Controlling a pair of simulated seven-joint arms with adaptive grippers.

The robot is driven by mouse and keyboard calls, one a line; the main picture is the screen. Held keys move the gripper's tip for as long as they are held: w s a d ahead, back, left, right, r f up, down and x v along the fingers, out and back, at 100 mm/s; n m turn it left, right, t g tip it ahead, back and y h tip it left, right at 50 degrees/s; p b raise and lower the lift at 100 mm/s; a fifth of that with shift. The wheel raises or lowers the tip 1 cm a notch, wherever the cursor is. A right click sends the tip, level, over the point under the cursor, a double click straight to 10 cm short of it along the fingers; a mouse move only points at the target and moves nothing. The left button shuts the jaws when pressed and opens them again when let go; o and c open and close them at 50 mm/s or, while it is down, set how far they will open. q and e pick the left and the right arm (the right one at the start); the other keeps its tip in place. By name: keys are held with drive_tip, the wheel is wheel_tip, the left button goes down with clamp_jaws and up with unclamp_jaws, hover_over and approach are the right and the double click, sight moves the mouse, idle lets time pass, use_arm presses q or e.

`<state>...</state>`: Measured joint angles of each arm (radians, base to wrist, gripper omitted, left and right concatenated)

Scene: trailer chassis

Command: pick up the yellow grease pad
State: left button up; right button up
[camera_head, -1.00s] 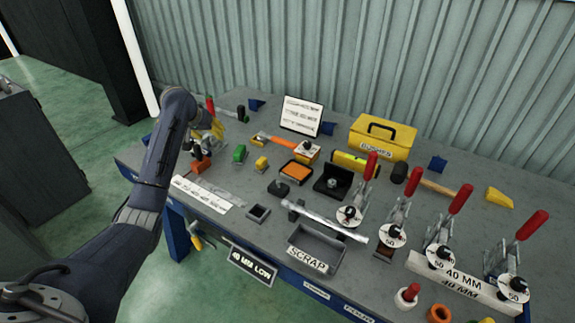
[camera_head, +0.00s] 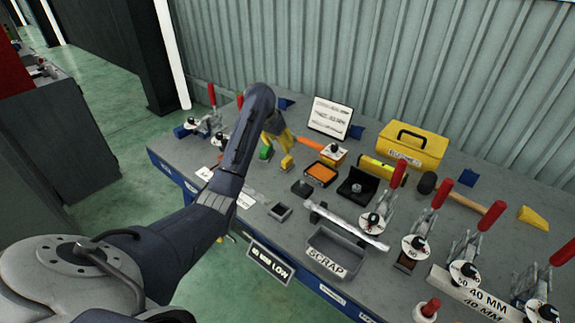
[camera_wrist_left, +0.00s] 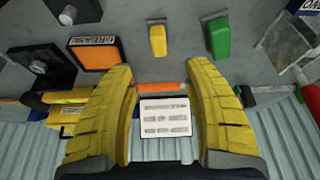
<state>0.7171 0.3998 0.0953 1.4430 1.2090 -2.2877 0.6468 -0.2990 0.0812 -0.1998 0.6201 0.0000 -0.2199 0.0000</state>
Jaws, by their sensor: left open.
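A small yellow block (camera_head: 287,162) with a grey end lies on the bench beside a green block (camera_head: 265,153). In the left wrist view the yellow block (camera_wrist_left: 158,40) is beyond the fingertips, with the green block (camera_wrist_left: 219,38) to its right. A flat orange pad (camera_head: 321,173) sits in a dark frame; in the wrist view this orange pad (camera_wrist_left: 94,56) carries a GREASE label. I cannot tell which one is the named pad. My left gripper (camera_head: 277,140) is above the bench near both blocks. In the wrist view its yellow fingers (camera_wrist_left: 160,72) are apart and empty.
An orange handle (camera_wrist_left: 160,88) and a white sign (camera_head: 330,117) are close by. A yellow toolbox (camera_head: 412,146) stands at the back. A scrap tray (camera_head: 336,251), a metal bar (camera_head: 347,227) and several red-handled clamps occupy the front and right.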

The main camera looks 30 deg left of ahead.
sight(287, 159)
use_arm(q)
drive_tip(key=shift+x, duration=5.95)
drive_tip(key=shift+w+d, duration=0.1)
drive_tip(key=shift+d, duration=0.05)
drive_tip(key=shift+c, duration=0.4)
drive_tip(key=shift+r, duration=0.1)
clamp_jaws()
